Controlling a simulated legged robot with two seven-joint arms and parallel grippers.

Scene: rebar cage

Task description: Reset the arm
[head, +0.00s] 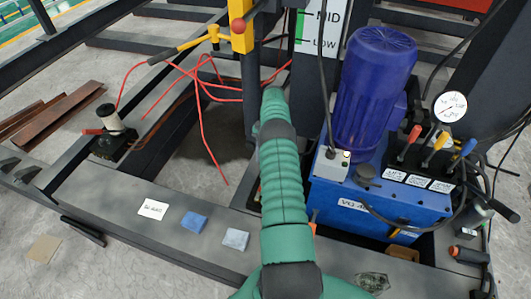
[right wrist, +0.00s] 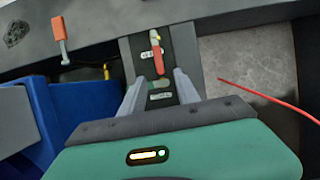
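My right arm (head: 280,190) is green with dark joints. It reaches up from the bottom middle of the head view towards the dark frame post. Its gripper is hidden behind the forearm there. In the right wrist view my right gripper (right wrist: 158,80) shows two grey fingers spread apart. A small red-handled lever (right wrist: 157,58) on a dark labelled plate shows between and beyond the fingertips. I cannot tell whether the fingers touch it; they are not closed on it. My left gripper is in neither view.
A blue pump unit (head: 335,195) with a blue motor (head: 375,90), levers (head: 435,143) and a gauge (head: 450,107) stands close right of my arm. Red wires (head: 203,110) hang left. Dark beams cross the floor. An orange-handled lever (right wrist: 60,38) shows in the wrist view.

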